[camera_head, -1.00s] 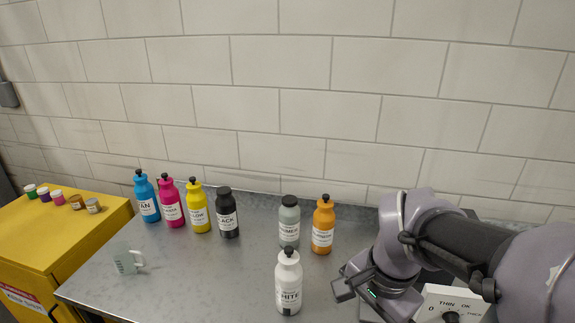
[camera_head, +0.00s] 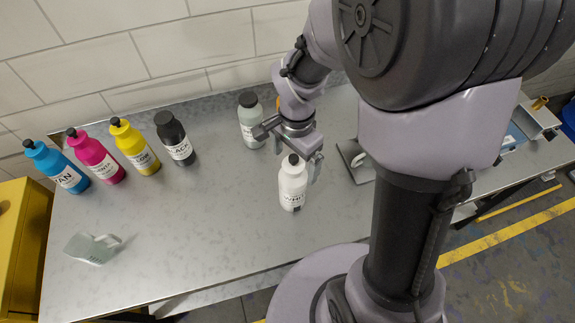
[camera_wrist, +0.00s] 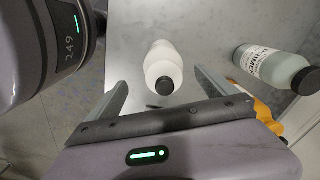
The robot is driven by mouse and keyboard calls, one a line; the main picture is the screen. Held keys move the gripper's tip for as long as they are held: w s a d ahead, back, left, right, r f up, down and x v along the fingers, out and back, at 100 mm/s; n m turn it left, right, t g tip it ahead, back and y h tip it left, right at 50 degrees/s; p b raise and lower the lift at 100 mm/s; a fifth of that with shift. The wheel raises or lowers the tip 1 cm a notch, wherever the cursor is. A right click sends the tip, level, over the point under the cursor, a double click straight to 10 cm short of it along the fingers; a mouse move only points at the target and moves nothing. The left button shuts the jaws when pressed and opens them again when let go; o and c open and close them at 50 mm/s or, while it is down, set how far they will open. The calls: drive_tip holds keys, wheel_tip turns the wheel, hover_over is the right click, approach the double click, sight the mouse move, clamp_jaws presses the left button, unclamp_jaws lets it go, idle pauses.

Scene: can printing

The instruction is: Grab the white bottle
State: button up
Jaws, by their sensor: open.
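The white bottle (camera_head: 292,188) with a black cap stands upright on the grey metal table (camera_head: 225,215) in the head view. My gripper (camera_head: 297,154) is just behind and above it, near its cap. In the wrist view the white bottle (camera_wrist: 160,60) shows between the two fingers of my open gripper (camera_wrist: 157,98), with its dark cap toward the palm. The fingers look apart from the bottle on both sides. I cannot tell exactly how deep the bottle sits between them.
A grey-green bottle (camera_head: 251,122) stands behind my gripper; it also shows in the wrist view (camera_wrist: 272,68). An orange bottle (camera_wrist: 268,115) is partly hidden. Black (camera_head: 175,140), yellow (camera_head: 135,148), magenta (camera_head: 96,158) and cyan (camera_head: 56,168) bottles stand left.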

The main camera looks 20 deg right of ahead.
sight(293, 186)
drive_tip(key=f, duration=0.3)
drive_tip(key=f+b, duration=0.1)
drive_tip(key=f, duration=0.1)
drive_tip(key=shift+w+f, duration=0.2)
drive_tip(key=shift+w, duration=0.2)
drive_tip(key=shift+s, duration=0.1)
drive_tip(key=shift+c, duration=1.1)
clamp_jaws()
drive_tip(key=shift+r, duration=0.2)
